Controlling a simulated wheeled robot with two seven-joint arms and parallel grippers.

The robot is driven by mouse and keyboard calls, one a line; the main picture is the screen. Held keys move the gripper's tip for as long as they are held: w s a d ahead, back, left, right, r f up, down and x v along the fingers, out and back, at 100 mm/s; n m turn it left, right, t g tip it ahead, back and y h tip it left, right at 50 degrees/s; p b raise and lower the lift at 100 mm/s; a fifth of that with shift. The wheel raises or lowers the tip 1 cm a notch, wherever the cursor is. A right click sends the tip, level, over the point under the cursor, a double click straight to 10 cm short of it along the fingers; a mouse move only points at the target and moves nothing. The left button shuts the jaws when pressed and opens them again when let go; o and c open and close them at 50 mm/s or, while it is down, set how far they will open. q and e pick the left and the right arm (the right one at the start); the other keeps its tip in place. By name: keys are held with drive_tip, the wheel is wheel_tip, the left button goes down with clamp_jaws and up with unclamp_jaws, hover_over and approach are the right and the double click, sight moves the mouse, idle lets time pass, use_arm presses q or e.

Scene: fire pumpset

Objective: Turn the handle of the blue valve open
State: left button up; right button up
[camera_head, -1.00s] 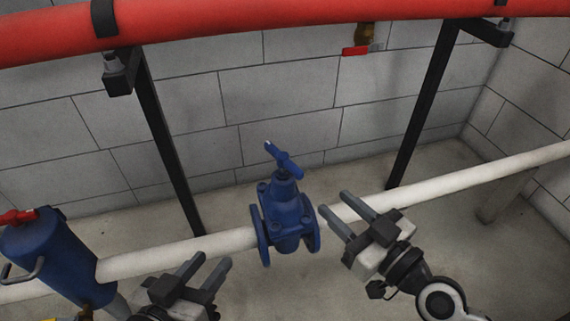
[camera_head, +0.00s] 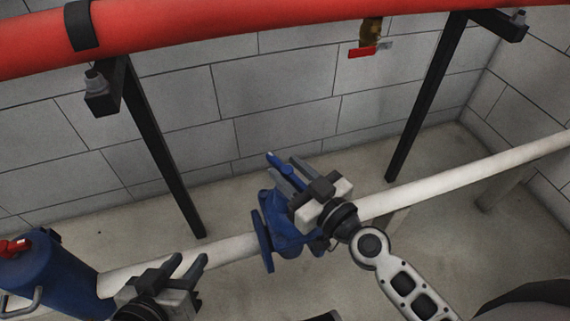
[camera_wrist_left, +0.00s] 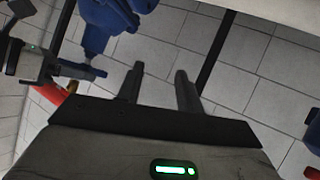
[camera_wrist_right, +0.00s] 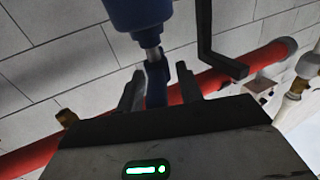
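The blue valve (camera_head: 263,240) sits in the white pipe and is partly covered by my right gripper in the head view. Its blue handle (camera_head: 273,158) shows just past the fingers. In the right wrist view, the handle (camera_wrist_right: 156,84) lies between the two fingers of my right gripper (camera_wrist_right: 158,82), with a visible gap on the right side. The right gripper (camera_head: 288,172) is open around the handle. My left gripper (camera_head: 186,260) is open and empty, to the left of the valve near the white pipe. The left wrist view shows its empty fingers (camera_wrist_left: 160,78) and the valve (camera_wrist_left: 108,22).
The white pipe (camera_head: 440,185) runs across behind the arms. A blue cylinder (camera_head: 50,270) with a red handle (camera_head: 14,246) stands at the left. Black supports (camera_head: 150,130) hold the thick red pipe (camera_head: 250,25) above. A small red-handled valve (camera_head: 363,52) hangs under it.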

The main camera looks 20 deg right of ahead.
clamp_jaws()
